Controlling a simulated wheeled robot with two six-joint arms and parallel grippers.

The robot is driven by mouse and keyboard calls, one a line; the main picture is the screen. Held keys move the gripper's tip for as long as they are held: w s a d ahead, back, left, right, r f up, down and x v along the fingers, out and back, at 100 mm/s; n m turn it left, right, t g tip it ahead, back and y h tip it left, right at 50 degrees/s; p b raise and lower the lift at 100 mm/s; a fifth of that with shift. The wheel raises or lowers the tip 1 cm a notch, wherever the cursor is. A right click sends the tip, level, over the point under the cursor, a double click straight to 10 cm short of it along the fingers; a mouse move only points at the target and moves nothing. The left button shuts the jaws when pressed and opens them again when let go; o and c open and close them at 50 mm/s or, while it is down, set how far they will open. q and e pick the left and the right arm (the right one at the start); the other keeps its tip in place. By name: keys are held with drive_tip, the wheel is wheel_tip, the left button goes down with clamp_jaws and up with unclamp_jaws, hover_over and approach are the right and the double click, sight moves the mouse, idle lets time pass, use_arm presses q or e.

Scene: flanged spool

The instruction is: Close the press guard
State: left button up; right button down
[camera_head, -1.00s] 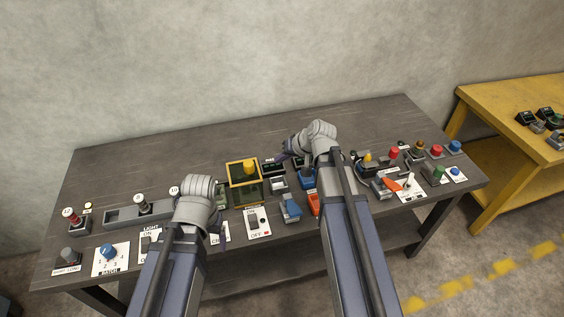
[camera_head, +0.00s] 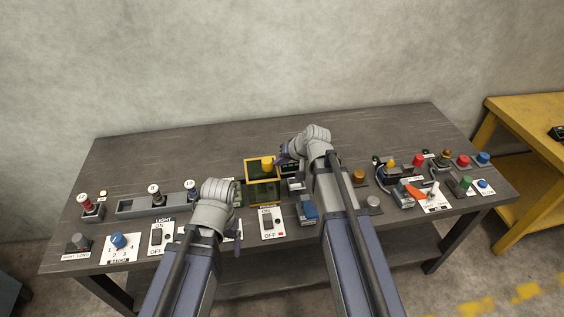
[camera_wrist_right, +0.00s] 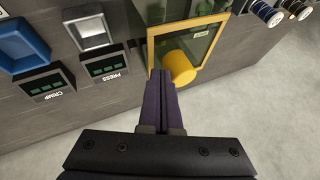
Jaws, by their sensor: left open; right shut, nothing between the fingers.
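The press guard (camera_head: 249,181) is a yellow-framed box with dark, see-through panes, standing mid-table. Its yellow knob (camera_head: 267,163) sits at the upper edge. In the right wrist view the guard's yellow frame (camera_wrist_right: 151,48) and knob (camera_wrist_right: 184,66) are close up. My right gripper (camera_head: 281,159) is shut and empty, its tips (camera_wrist_right: 160,74) right beside the knob; I cannot tell whether they touch it. My left gripper (camera_head: 237,243) is open near the table's front edge, largely hidden behind its wrist. I cannot tell how far the guard stands open.
The PRESS display (camera_wrist_right: 107,66), CRIMP display (camera_wrist_right: 46,85) and blue tray (camera_wrist_right: 21,46) are close to my right gripper. A switch panel (camera_head: 267,222) stands in front of the guard. Several knobs and buttons line the table. The table's back is clear.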

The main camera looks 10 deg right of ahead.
drive_tip(key=a, duration=1.3)
drive_tip(key=shift+w, duration=0.2)
drive_tip(key=shift+a, duration=0.2)
drive_tip(key=shift+d, duration=0.1)
